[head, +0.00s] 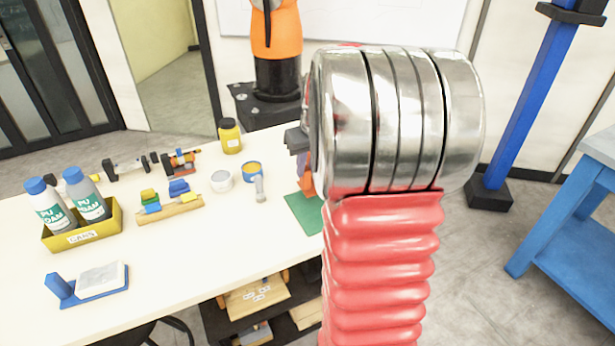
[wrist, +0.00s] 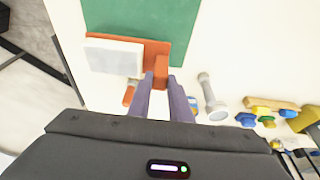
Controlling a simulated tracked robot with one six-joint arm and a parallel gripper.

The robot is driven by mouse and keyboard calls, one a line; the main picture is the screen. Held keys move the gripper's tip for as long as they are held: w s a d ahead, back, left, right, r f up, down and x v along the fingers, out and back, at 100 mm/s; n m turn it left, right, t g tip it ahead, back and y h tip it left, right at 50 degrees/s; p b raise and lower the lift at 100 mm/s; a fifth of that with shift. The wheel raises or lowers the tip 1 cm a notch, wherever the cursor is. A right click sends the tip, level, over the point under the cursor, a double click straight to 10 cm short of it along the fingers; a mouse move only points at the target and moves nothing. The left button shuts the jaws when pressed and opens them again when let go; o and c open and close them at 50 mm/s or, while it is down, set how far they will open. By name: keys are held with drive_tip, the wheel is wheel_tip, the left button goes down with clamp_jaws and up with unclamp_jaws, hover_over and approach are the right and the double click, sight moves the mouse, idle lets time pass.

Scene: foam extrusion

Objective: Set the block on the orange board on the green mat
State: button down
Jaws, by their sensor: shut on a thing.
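The orange board (wrist: 157,48) shows in the wrist view, with the pale grey block (wrist: 114,57) lying on its left part. An upright orange grip on the board stands between my fingertips. My gripper (wrist: 161,78) is shut on that grip. The green mat (wrist: 125,18) shows beyond the board, and the board overlaps its near edge in the picture. I cannot tell whether the board touches the mat. In the head view the green mat (head: 305,212) is partly hidden by my arm, and only a bit of orange shows above it.
A blue board (head: 95,292) with a similar pale block stands front left on the table.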

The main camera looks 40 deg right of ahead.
drive_tip(key=shift+f, duration=1.9)
drive_tip(key=c, duration=1.6)
unclamp_jaws()
drive_tip(key=v, duration=1.2)
drive_tip(key=shift+a, duration=0.15)
